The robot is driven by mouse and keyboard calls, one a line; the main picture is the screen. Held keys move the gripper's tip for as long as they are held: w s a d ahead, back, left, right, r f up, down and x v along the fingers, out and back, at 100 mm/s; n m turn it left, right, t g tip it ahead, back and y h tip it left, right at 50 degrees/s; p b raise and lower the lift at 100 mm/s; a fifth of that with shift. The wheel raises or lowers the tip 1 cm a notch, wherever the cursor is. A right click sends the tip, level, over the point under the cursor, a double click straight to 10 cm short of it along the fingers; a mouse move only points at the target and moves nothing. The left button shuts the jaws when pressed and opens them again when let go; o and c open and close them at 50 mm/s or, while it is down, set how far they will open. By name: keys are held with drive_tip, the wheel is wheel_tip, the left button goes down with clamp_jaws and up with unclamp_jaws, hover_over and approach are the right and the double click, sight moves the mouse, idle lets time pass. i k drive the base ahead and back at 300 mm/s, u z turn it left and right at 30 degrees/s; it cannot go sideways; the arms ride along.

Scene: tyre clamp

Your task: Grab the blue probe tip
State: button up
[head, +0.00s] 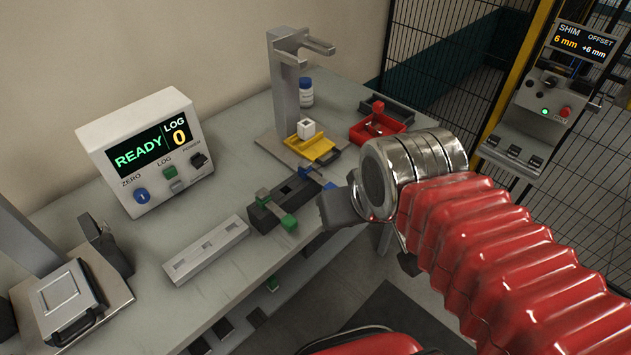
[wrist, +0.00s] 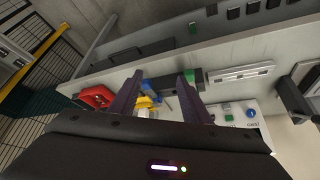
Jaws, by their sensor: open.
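A small blue piece (head: 306,172), likely the blue probe tip, sits at the far end of a dark holder block (head: 286,203) on the bench; a second blue bit (head: 329,186) shows beside it. Green pieces (head: 289,222) are at the block's near end.
A yellow tray (head: 315,148) with a white cube (head: 306,128) lies under a grey stand (head: 284,85). A red tray (head: 380,127) is to its right. A slotted light bar (head: 206,249) and a READY/LOG box (head: 145,150) stand left. Wire fence is behind.

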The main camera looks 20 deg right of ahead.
sight(305, 172)
drive_tip(key=u, duration=2.4)
drive_tip(key=k, duration=0.6)
drive_tip(key=z, duration=0.45)
